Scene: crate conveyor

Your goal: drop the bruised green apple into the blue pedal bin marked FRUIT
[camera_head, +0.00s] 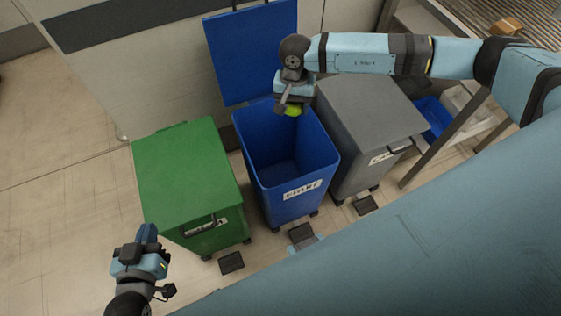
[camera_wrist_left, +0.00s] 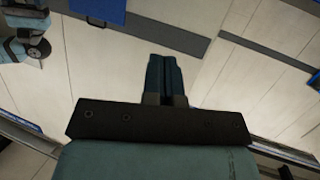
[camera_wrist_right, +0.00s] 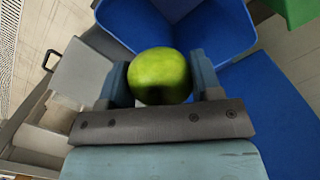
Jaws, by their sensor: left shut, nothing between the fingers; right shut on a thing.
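The green apple (camera_wrist_right: 159,76) sits between the two fingers of my right gripper (camera_wrist_right: 162,84) in the right wrist view; no bruise shows on the side I see. In the head view the apple (camera_head: 294,109) hangs under my right gripper (camera_head: 292,104), over the back right part of the blue bin's opening. The blue pedal bin (camera_head: 293,190) has a label on its front, too small to read surely. Its lid (camera_head: 252,50) stands open, and the visible inside looks empty. My left gripper (camera_head: 148,232) is shut and empty, in front of the green bin; its closed fingers (camera_wrist_left: 164,78) show in the left wrist view.
A green bin (camera_head: 185,170) with its lid shut stands left of the blue bin. A grey bin (camera_head: 367,125), also shut, stands close on its right. Black pedals (camera_head: 301,233) lie in front of the bins. A wall is behind them.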

